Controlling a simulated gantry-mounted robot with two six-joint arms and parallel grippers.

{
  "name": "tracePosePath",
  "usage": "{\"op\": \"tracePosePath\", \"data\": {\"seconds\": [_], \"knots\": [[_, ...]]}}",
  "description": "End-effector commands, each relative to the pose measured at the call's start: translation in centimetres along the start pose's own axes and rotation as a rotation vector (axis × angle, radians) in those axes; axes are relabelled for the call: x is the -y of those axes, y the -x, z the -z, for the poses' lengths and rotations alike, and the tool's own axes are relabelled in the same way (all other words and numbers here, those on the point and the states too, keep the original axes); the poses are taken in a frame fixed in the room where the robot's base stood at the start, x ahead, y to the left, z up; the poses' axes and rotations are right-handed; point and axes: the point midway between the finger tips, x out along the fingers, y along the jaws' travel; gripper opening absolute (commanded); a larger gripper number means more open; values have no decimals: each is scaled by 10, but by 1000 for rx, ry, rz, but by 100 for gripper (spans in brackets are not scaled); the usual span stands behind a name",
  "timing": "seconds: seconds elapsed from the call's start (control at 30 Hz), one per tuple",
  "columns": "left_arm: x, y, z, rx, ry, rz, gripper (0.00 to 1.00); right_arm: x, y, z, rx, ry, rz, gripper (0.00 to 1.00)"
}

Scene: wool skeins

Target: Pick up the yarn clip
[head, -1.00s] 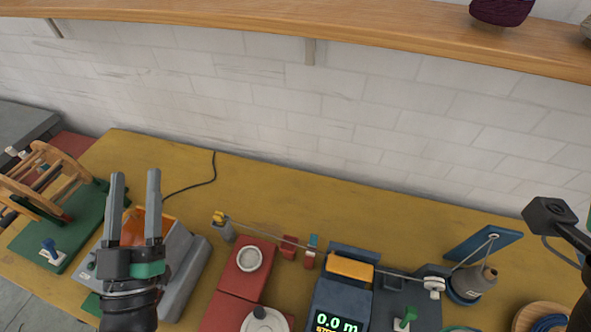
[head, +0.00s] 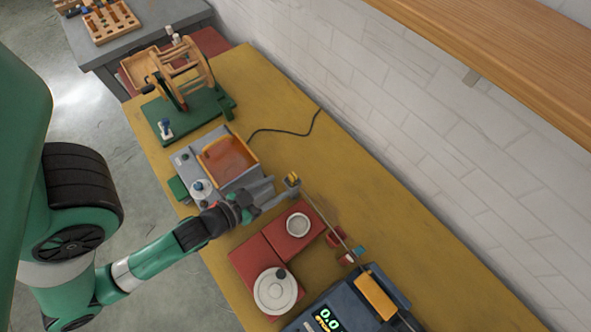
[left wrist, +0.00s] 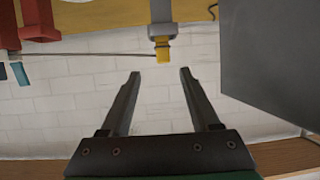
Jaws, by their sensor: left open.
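A small yellow block (head: 292,181), which looks like the yarn clip, sits at the top of a grey post at the end of a thin strand. In the left wrist view the yellow clip (left wrist: 162,52) shows just beyond the fingertips, lined up with the gap between them. My left gripper (head: 277,193) is open and empty, its fingers reaching toward the clip from the left. It also shows in the left wrist view (left wrist: 160,74), with nothing between its fingers. My right gripper is out of view.
A grey box with an orange tray (head: 228,160) stands beside the left gripper. Red blocks with a round dish (head: 298,225) and a white disc (head: 276,291) lie close by. A dark display unit (head: 345,305) is at the bottom.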

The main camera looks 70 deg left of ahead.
Motion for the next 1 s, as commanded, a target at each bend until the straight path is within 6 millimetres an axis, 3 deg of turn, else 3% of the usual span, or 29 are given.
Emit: {"op": "tracePosePath", "data": {"seconds": [0.3, 0.53, 0.8, 1.0], "knots": [[0, -56, -1, -3, 1, 1, 62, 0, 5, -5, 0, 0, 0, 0], [1, -65, -2, -2, 1, 0, 62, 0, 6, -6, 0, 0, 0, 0], [6, -107, -8, -4, 0, -1, 62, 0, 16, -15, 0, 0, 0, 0], [6, -114, -7, -2, 0, -1, 62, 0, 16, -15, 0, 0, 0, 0]]}}
